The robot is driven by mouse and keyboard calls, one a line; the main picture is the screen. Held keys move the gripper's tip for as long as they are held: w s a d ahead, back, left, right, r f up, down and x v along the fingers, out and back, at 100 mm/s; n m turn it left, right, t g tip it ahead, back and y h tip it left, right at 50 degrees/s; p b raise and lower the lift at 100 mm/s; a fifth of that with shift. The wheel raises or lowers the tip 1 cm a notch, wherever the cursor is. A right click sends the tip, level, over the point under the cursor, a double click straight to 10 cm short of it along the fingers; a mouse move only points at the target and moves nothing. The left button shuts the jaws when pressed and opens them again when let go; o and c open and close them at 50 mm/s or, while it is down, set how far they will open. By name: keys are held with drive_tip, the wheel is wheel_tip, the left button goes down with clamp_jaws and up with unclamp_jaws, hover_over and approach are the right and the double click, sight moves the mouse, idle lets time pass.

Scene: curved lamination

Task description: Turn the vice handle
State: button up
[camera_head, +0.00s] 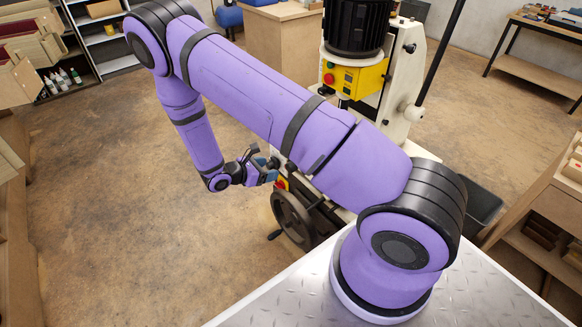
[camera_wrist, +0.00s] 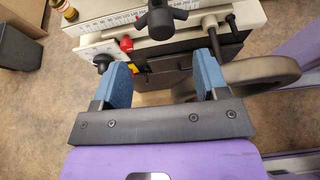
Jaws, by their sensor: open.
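My gripper (camera_wrist: 162,70) is open and empty in the wrist view, with two blue fingers apart. In the head view my gripper (camera_head: 266,168) is beside the front of a cream and black machine. No vice handle can be told for certain. A black star-shaped knob (camera_wrist: 167,16) is just beyond the fingers in the wrist view, and a black ball knob (camera_wrist: 102,60) is by the left finger. A large grey handwheel (camera_wrist: 270,72) is right of the right finger, and this handwheel also shows in the head view (camera_head: 279,205).
The machine carries a yellow switch box (camera_head: 361,78) below a black motor (camera_head: 357,25). A graduated scale (camera_wrist: 105,22) runs along its front in the wrist view. A black bin (camera_wrist: 20,48) stands at the left. The brown floor (camera_head: 120,200) left of the machine is clear.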

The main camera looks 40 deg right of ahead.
sight(288, 167)
drive_tip(key=x, duration=1.1)
drive_tip(key=shift+f, duration=0.35)
drive_tip(key=c, duration=0.9)
